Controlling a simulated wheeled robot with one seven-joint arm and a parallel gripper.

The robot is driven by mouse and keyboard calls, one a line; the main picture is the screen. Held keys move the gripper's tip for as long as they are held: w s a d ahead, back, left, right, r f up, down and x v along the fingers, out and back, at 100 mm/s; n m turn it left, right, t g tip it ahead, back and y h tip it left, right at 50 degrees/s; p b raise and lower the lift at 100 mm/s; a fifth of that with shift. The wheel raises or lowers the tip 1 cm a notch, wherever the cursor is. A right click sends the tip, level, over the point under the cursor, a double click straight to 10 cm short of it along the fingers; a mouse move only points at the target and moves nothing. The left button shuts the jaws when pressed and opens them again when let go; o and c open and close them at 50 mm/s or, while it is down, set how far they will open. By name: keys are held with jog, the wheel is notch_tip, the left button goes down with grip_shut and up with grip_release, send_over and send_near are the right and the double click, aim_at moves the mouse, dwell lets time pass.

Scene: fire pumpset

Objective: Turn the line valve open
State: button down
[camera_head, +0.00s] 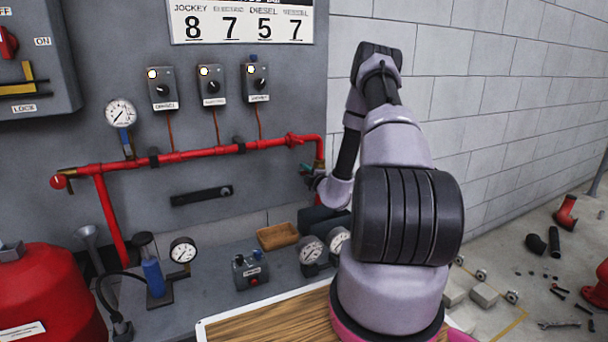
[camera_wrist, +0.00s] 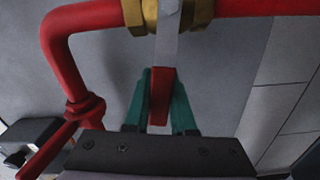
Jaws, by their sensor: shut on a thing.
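The line valve shows in the wrist view as a brass body (camera_wrist: 146,16) on a red pipe. A flat grey metal lever (camera_wrist: 167,45) extends from it toward my gripper and ends in a red grip (camera_wrist: 159,92). My gripper (camera_wrist: 160,100) has its two teal fingers shut on this red grip, one on each side. In the head view my gripper (camera_head: 309,173) is at the right end of the red pipe run, mostly behind my own arm. The valve and its lever are largely hidden there.
The red pipe (camera_head: 215,149) runs along the grey panel, with a gauge (camera_head: 121,113) above it. Below are a black bar (camera_head: 202,195), a wooden tray (camera_head: 278,236) and several gauges. A red tank (camera_head: 45,290) stands at left. Loose parts lie on the floor at right.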

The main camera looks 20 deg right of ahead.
jog(key=d+r+m, duration=0.3)
jog(key=r+m, duration=0.2)
jog(key=m, duration=0.4)
jog(key=shift+d+m, duration=0.35)
jog(key=shift+m, duration=0.05)
jog(key=shift+d+r, duration=0.1)
jog(key=c, duration=0.7)
grip_release()
jog(key=shift+c, duration=0.2)
jog(key=shift+w+d+r, duration=0.1)
